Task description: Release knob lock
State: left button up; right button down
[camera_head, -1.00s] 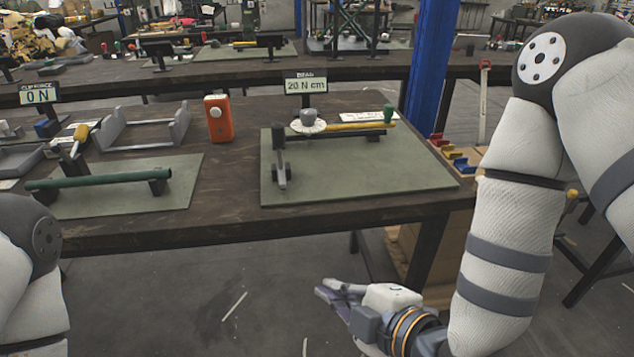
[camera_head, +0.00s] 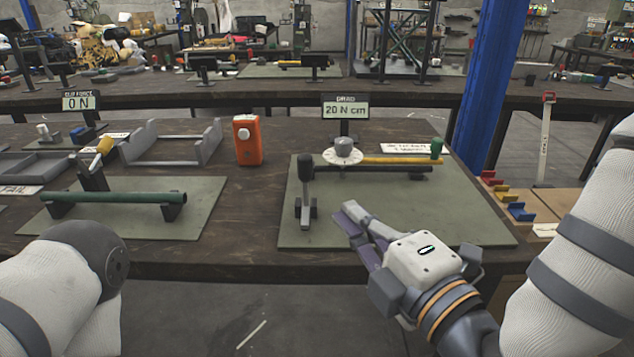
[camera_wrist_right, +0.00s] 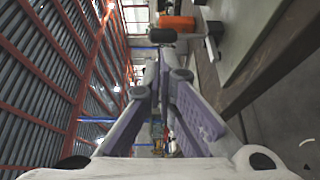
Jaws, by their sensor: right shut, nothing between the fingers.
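A grey knob (camera_head: 343,145) sits on a white dial (camera_head: 331,158) at the back of the right green mat (camera_head: 420,215), under a display reading 20 N cm (camera_head: 345,110). A black-headed upright lever (camera_head: 306,190) stands at the mat's left. My right gripper (camera_head: 346,214) is shut and empty over the mat's front edge, right of the lever and apart from the knob. My left gripper is out of view. I cannot make out the lock itself.
An orange box (camera_head: 247,140) stands left of the right mat. The left mat (camera_head: 185,220) carries a green tube (camera_head: 115,197) on supports. A blue post (camera_head: 487,80) rises behind the table's right end. The right mat's front right is clear.

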aim_at(309, 170)
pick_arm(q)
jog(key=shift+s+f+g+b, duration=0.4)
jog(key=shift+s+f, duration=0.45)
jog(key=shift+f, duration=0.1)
pick_arm(e)
jog(key=x, duration=1.1)
jog(key=shift+w+f, duration=0.2)
jog(key=shift+f, duration=0.05)
